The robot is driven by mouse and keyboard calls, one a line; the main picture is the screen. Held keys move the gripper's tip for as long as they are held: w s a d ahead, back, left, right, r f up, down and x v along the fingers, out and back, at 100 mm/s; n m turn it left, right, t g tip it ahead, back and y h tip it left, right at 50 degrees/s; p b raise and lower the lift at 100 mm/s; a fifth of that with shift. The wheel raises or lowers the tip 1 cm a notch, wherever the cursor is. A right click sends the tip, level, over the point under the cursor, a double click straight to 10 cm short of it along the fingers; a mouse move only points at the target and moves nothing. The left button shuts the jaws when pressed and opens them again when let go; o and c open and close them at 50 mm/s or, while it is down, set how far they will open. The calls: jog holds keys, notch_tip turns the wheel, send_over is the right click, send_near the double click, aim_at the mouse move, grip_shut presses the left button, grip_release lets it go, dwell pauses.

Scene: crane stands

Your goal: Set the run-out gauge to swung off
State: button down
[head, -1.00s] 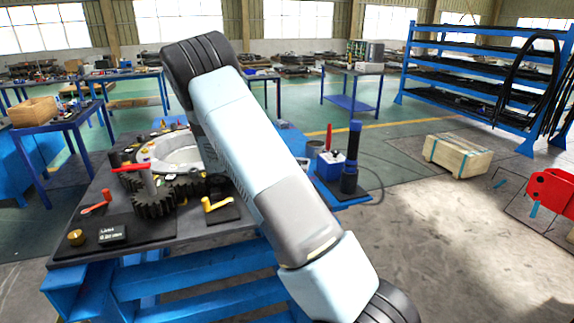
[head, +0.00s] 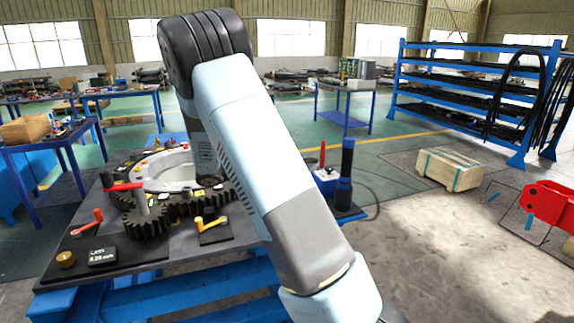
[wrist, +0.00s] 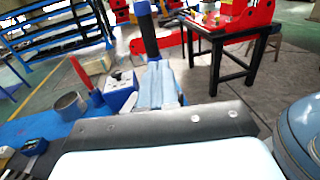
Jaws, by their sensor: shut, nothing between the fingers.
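I cannot pick out the run-out gauge with certainty. In the head view, a round grey ring (head: 165,172) with dark gears (head: 147,222) lies on a bench. A red bar (head: 125,187) tops a post beside it. My arm hides the ring's right side. My gripper (wrist: 160,68) shows in the wrist view, shut and empty, in front of a dark upright cylinder (wrist: 148,35). The head view does not show it.
A blue-and-white box (wrist: 121,88), a red handle (wrist: 81,72) and a grey cup-like ring (wrist: 68,106) stand near my gripper in the wrist view. In the head view, a wooden crate (head: 449,170) and blue rack (head: 470,85) stand right.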

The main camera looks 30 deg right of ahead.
jog(key=s+a+r, duration=0.1)
jog(key=s+r, duration=0.3)
jog(key=s, duration=0.5)
jog(key=shift+s+a+r, duration=0.15)
jog(key=shift+a+r, duration=0.1)
jog(key=shift+a, duration=0.1)
jog(key=s+m+t+y, duration=0.3)
jog(key=s+m+y, duration=0.4)
jog(key=s+y, duration=0.4)
jog(key=s+a+r+m+t+y, duration=0.6)
jog(key=s+a+m+t, duration=0.1)
jog(key=a, duration=0.3)
jog(key=shift+s+a+t, duration=0.2)
jog(key=shift+s+t, duration=0.4)
jog(key=shift+s, duration=0.15)
